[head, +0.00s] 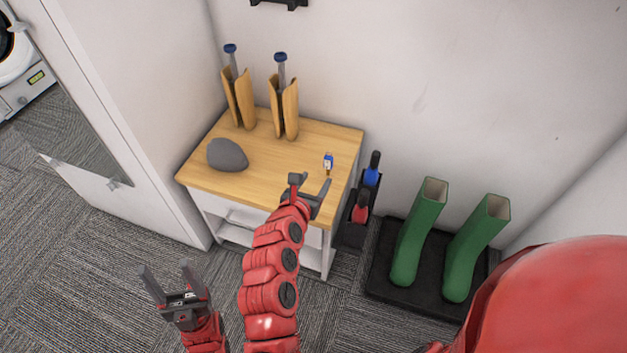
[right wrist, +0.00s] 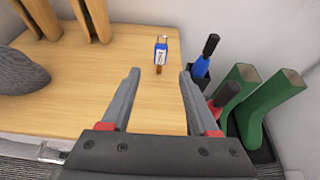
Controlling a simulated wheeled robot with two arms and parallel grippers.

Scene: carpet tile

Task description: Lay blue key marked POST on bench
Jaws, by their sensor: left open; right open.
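The blue key (head: 328,162) is on the right part of the wooden bench (head: 270,178), with nothing holding it. In the right wrist view the key (right wrist: 160,50) shows a blue body with a white patch and a brownish end towards me; its marking is too small to read. My right gripper (head: 311,186) is open over the bench's front right part, just short of the key. In the right wrist view the key is beyond and between the open fingertips (right wrist: 160,74), not touching them. My left gripper (head: 172,276) is open and empty, low at the front left, away from the bench.
A grey stone-like lump (head: 227,154) sits on the bench's left. Two tan boot-shaped holders (head: 285,108) with blue-topped rods stand at its back. A dark holder (head: 354,233) with blue and red handles stands right of it, then green boots (head: 416,240) on a black tray (head: 380,276).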

